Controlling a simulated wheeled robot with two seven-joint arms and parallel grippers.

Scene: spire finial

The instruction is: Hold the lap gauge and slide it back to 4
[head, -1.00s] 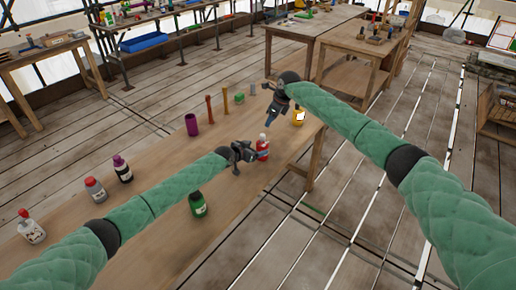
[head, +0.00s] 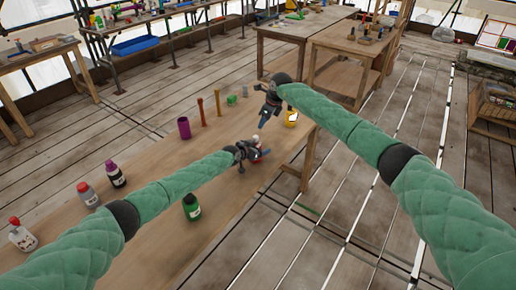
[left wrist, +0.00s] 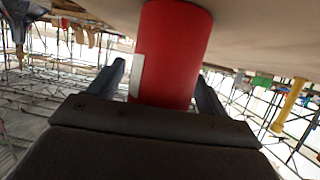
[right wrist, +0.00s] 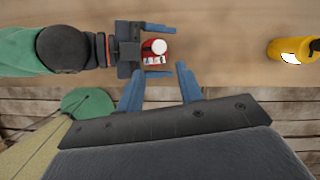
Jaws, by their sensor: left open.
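A red bottle (right wrist: 149,50) with a white cap stands on the wooden table near its front edge. My left gripper (head: 264,153) is open around it, one finger on each side, as the right wrist view shows. In the left wrist view the red bottle (left wrist: 175,50) fills the space between the fingers, with a pale label at its left. In the head view the gripper mostly covers it. My right gripper (right wrist: 163,87) is open and empty above the table's edge, close to the left one. I cannot tell which thing is the lap gauge.
A yellow bottle (right wrist: 292,49) stands on the table to the right. A purple cup (head: 184,128), brown sticks (head: 202,112) and a green block (head: 232,100) stand behind. A green bottle (head: 192,206) is near my left forearm, with more bottles (head: 88,194) farther left.

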